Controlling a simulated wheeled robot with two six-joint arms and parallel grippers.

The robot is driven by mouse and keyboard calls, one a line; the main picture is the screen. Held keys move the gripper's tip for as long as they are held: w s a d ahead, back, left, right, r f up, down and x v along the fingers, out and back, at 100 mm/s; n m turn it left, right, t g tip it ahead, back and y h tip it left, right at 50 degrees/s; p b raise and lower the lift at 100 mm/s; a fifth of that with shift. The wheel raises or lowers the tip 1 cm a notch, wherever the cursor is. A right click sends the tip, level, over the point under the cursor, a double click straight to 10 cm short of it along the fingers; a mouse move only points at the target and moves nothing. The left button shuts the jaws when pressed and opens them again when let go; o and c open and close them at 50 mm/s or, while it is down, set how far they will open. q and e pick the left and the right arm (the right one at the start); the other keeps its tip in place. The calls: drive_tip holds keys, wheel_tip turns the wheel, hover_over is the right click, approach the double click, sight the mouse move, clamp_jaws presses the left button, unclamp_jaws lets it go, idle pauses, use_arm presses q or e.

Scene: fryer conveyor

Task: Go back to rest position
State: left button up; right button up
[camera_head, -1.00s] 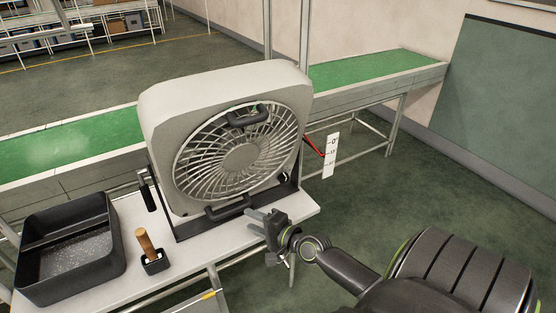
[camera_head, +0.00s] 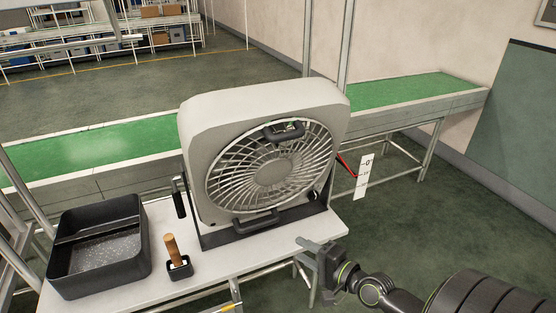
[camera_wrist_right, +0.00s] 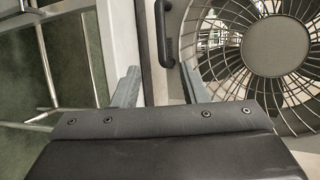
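My right gripper (camera_head: 312,248) is beside the front right corner of the white table (camera_head: 218,270), below and to the right of the big grey fan (camera_head: 198,150). In the right wrist view its two fingers (camera_wrist_right: 158,88) stand apart, with no object seen held between them. The fan, with its round grille and black handles, fills the right of that view and stands upright on the table in the head view. My left gripper is not in view.
A black tray (camera_head: 132,262) and a wooden-handled tool (camera_head: 172,249) in a small black holder stand left of the fan. A green conveyor (camera_head: 405,91) runs behind. A white scale card (camera_head: 364,176) with a red lever (camera_head: 346,166) is right of the fan. Floor at right is clear.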

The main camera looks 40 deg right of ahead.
drive_tip(key=s+d+f+n+g+h, duration=0.1)
drive_tip(key=s+d+f+n+g, duration=0.15)
drive_tip(key=f, duration=0.65)
drive_tip(key=s+d+f+n+g+h, duration=0.1)
drive_tip(key=s+f+n+g+h, duration=0.15)
drive_tip(key=f, duration=0.65)
drive_tip(key=s+d+f+n+g+h, duration=0.15)
drive_tip(key=s+f, duration=0.25)
drive_tip(key=f, duration=0.4)
drive_tip(key=s+a+f+n+g, duration=0.4)
drive_tip(key=s+a+f+n, duration=0.1)
drive_tip(key=s+f, duration=0.5)
drive_tip(key=s+a+f+n+g+y, duration=0.1)
drive_tip(key=s+a+f+n+g, duration=0.3)
drive_tip(key=s+f, duration=0.6)
drive_tip(key=s+a+n, duration=0.1)
drive_tip(key=s+a, duration=0.1)
drive_tip(key=s, duration=0.2)
drive_tip(key=shift+s+a+y, duration=0.15)
drive_tip(key=shift+a+y, duration=0.05)
drive_tip(key=shift+y, duration=0.1)
drive_tip(key=shift+r, duration=0.1)
